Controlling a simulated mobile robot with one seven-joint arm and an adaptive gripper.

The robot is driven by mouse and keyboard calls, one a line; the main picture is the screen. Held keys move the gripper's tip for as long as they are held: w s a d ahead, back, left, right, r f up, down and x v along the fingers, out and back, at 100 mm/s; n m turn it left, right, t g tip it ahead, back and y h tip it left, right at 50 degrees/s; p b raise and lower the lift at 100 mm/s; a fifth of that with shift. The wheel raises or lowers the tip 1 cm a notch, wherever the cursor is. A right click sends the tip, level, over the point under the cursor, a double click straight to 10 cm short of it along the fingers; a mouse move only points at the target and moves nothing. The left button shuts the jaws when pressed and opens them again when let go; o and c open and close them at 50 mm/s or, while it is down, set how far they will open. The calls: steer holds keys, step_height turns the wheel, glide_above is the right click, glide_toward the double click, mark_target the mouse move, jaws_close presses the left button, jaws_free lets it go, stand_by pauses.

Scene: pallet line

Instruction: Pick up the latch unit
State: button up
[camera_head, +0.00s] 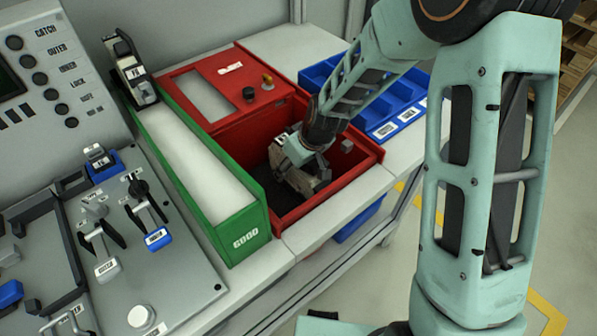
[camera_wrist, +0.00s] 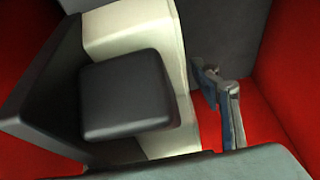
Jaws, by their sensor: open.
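My gripper (camera_head: 303,168) points down inside the red bin (camera_head: 362,168), below the rim. It is open, but its fingertips are hard to make out in the head view. In the wrist view a dark rounded block (camera_wrist: 130,100) and a cream surface (camera_wrist: 115,32) fill the left side, very close to the camera. A small grey-blue metal piece (camera_wrist: 228,108) stands to the right, against the red wall. I cannot tell which of these belong to a latch unit. A black-and-silver latch-like unit (camera_head: 133,72) with a pale label sits at the back of the green bin.
The green bin (camera_head: 232,236), marked GOOD, stands left of the red bin. Blue compartment trays (camera_head: 391,118) lie behind and right. A control panel (camera_head: 58,75) and a fixture plate (camera_head: 168,285) with levers take up the left. My arm blocks much of the right side.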

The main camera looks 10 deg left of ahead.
steer(key=c, duration=1.6)
steer(key=shift+o, duration=0.2)
steer(key=shift+r, duration=0.1)
step_height(320, 180, up, 28)
steer(key=p, duration=0.4)
steer(key=shift+s, duration=0.1)
